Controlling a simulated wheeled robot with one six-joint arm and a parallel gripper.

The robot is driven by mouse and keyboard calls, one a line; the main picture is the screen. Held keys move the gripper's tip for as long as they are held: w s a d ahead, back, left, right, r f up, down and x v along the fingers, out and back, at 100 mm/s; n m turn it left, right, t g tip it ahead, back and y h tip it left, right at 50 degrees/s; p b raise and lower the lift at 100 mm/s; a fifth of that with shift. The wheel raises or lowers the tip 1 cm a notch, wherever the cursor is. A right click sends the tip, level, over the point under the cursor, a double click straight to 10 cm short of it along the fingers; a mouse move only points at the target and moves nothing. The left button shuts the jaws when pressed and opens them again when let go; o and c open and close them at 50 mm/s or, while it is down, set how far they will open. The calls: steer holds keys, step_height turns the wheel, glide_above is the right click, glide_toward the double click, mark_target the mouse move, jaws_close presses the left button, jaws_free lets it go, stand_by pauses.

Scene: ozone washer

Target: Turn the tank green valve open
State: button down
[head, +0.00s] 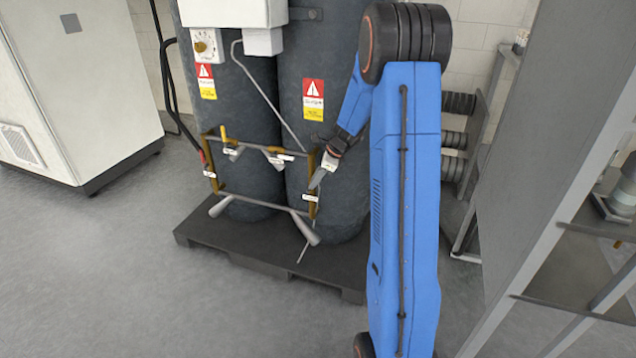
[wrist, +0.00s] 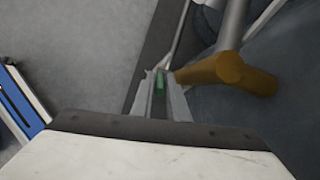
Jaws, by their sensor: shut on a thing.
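The green valve handle (wrist: 161,80) shows in the wrist view as a small green piece between my fingertips. My gripper (wrist: 161,90) is shut on it. In the head view my gripper (head: 317,180) reaches in from the right to the right-hand brown upright pipe on the front of the tanks. The green handle cannot be made out there. In the wrist view a brown pipe end (wrist: 232,68) lies just right of my fingers. How far the valve is turned cannot be told.
Two dark tanks (head: 238,120) stand on a black pallet (head: 270,253). Grey and brown pipes (head: 262,198) cross their front. A white cabinet (head: 75,85) stands at the left and a grey frame (head: 560,180) at the right. The floor in front is clear.

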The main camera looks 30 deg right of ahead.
steer(key=shift+w+a+r+g+h, duration=0.15)
steer(key=shift+w+g+h, duration=0.1)
steer(key=shift+g+h, duration=0.05)
stand_by(0.5)
steer(key=c, duration=1.7)
jaws_free()
